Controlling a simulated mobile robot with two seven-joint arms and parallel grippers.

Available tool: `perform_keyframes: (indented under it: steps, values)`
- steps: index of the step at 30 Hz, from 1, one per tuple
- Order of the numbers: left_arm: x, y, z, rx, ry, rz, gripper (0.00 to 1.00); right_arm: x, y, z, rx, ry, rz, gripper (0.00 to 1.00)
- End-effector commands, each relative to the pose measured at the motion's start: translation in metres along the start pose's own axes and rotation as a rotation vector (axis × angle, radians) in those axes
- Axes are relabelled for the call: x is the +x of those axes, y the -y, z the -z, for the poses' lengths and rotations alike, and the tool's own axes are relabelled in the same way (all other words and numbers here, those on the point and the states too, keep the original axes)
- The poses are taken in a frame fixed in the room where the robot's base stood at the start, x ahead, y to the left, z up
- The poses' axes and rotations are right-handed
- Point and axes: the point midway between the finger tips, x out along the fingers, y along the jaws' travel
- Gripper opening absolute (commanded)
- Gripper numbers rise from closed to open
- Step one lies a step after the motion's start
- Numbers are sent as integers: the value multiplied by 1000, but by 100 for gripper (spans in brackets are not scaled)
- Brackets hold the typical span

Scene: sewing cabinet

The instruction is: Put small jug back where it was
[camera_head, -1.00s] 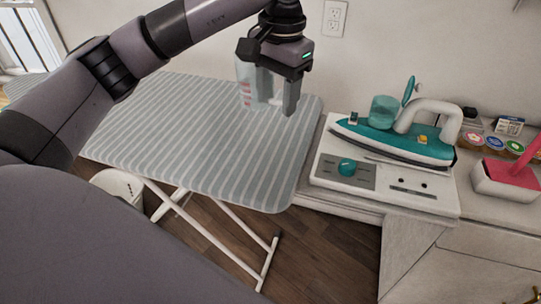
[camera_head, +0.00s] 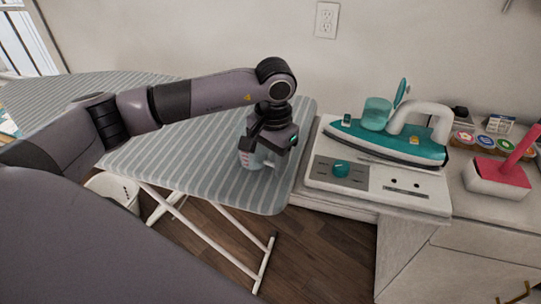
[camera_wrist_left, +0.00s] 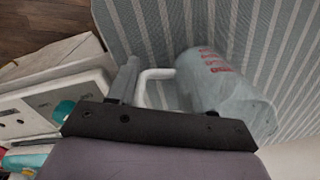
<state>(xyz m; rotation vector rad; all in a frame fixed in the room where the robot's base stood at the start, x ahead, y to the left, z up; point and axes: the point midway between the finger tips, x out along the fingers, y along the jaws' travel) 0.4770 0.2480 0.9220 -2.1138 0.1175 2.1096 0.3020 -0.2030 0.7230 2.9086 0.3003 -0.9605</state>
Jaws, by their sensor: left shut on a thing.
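The small jug (camera_head: 249,160) is clear, with red markings on its side. It is over the right part of the striped ironing board (camera_head: 190,150), low and close to the cloth. I cannot tell whether its base touches. My left gripper (camera_head: 268,153) points down and is shut on the small jug from above, hiding its upper part. In the left wrist view the jug (camera_wrist_left: 222,85) shows its red marks and its pale handle beside a finger. My right gripper is not in view.
Right of the board, a teal and white iron (camera_head: 385,142) rests on a white station (camera_head: 338,174) with a teal knob. A pink and white item (camera_head: 500,176) and round colored tins stand farther right. The board's left and front cloth is clear. A white bin (camera_head: 112,188) stands below.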

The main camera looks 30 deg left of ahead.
Motion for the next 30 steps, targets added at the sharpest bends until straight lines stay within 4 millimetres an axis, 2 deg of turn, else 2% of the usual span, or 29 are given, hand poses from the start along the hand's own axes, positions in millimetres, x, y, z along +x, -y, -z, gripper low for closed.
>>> perform_keyframes:
  steps: [10,11,12,13,25,30]
  values:
    - [4,0,1,0,-2,0,3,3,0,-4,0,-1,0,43]
    - [2,0,0,0,-1,0,60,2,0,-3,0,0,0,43]
    - [2,0,0,0,-1,0,73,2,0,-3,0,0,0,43]
    - [2,0,0,0,-1,0,76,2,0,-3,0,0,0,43]
    - [-4,0,1,-1,-2,0,76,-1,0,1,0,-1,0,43]
    - [-34,0,2,-1,-8,0,76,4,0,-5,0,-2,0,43]
